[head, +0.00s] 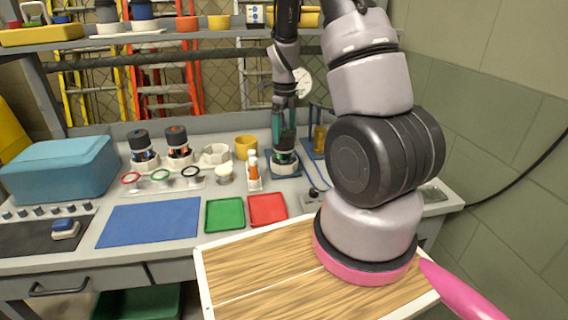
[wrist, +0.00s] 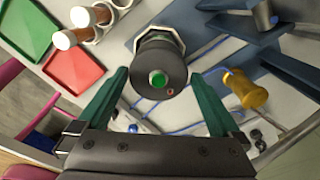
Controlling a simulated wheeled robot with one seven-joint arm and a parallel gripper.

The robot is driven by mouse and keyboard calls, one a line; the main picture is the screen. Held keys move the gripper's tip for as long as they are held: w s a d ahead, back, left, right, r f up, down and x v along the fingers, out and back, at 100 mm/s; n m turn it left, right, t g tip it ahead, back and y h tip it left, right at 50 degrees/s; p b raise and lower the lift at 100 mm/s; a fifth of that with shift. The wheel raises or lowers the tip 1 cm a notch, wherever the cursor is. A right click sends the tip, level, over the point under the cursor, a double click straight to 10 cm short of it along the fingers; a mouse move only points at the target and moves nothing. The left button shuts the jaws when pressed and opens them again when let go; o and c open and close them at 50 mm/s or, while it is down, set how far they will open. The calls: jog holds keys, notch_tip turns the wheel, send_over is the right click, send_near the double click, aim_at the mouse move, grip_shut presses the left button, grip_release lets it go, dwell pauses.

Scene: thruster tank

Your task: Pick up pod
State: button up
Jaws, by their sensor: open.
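A pod (wrist: 160,68) with a dark round top, a green centre and a small red dot sits in a pale collar in the wrist view. In the head view its pale lower part (head: 285,168) shows on a blue mat at the back of the bench. My gripper (head: 284,140) points down over it, with teal fingers. In the wrist view my gripper (wrist: 159,77) is open, one finger on each side of the pod. I cannot tell whether the fingers touch it. Two similar dark-topped pods, left (head: 141,146) and right (head: 178,143), stand farther left.
White-and-orange bottles (head: 253,172) stand close left of the gripper. A yellow-handled tool (wrist: 245,92) lies to the right in the wrist view. Green (head: 225,214) and red (head: 267,209) trays and a blue mat (head: 150,221) lie in front. A shelf (head: 150,38) runs above.

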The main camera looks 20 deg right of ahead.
aim_at(284, 142)
notch_tip(284, 142, down, 5)
jog(key=shift+a+r, duration=0.1)
jog(key=shift+r, duration=0.1)
jog(key=shift+c, duration=0.3)
grip_shut()
